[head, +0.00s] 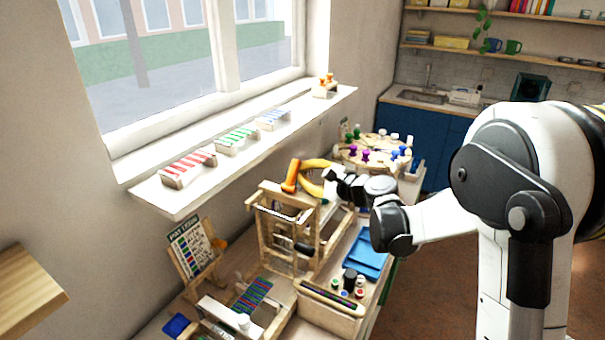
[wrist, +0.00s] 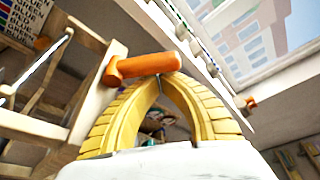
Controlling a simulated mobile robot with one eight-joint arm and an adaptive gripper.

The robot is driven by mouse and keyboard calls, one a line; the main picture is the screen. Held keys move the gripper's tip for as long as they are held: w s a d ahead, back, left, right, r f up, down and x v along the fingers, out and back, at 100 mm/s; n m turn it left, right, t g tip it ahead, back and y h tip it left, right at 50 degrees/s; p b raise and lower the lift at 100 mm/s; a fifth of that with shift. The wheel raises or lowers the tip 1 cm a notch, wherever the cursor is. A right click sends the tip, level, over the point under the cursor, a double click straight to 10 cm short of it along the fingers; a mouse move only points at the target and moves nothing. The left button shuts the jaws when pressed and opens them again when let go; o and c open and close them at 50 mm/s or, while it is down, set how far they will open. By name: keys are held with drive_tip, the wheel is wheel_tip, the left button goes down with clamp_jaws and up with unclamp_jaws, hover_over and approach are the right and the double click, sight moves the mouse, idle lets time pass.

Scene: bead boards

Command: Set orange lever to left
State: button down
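The orange lever (head: 291,176) stands up from a wooden frame (head: 262,226) below the window sill and tilts slightly. In the wrist view the orange lever (wrist: 143,67) lies across the tips of my gripper. My gripper (head: 304,166) has yellow curved fingers and is just right of the lever in the head view. In the wrist view the fingers of my gripper (wrist: 160,79) arch together at their tips, with a gap lower between them. The tips are at the lever's underside, partly hidden by it; whether they touch it I cannot tell. Nothing shows held between the fingers.
A round board with coloured pegs (head: 352,155) is behind the frame. A blue tray (head: 368,256) and small bottles (head: 350,280) are in front on the right. A sign board (head: 190,250) stands at left. The window sill (head: 180,205) bears several coloured racks above the frame.

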sight(297, 169)
drive_tip(key=shift+s+r+n, duration=0.1)
drive_tip(key=shift+r+n, duration=0.05)
drive_tip(key=shift+n, duration=0.25)
drive_tip(key=shift+s+a+r+n+t+b, duration=0.2)
drive_tip(key=shift+r+n+t+b, duration=0.1)
drive_tip(key=shift+n+b, duration=0.25)
drive_tip(key=shift+s+a+r+n+t+b, duration=0.2)
drive_tip(key=shift+n+t+b, duration=0.15)
drive_tip(key=shift+n, duration=0.3)
drive_tip(key=n+b, duration=0.1)
drive_tip(key=s+r+n+t+b, duration=0.1)
drive_tip(key=n, duration=0.1)
drive_tip(key=shift+s+a+y, duration=0.1)
drive_tip(key=shift+a+y, duration=0.25)
drive_tip(key=shift+y, duration=0.05)
drive_tip(key=n, duration=0.1)
drive_tip(key=s+n+y+b, duration=0.1)
drive_tip(key=n, duration=0.1)
drive_tip(key=a+n, duration=0.1)
drive_tip(key=shift+s+a+r+t+b, duration=0.1)
drive_tip(key=shift+s+r+t+b, duration=0.2)
drive_tip(key=shift+s+r+t, duration=0.05)
drive_tip(key=shift+s+a, duration=0.25)
drive_tip(key=shift+s, duration=0.3)
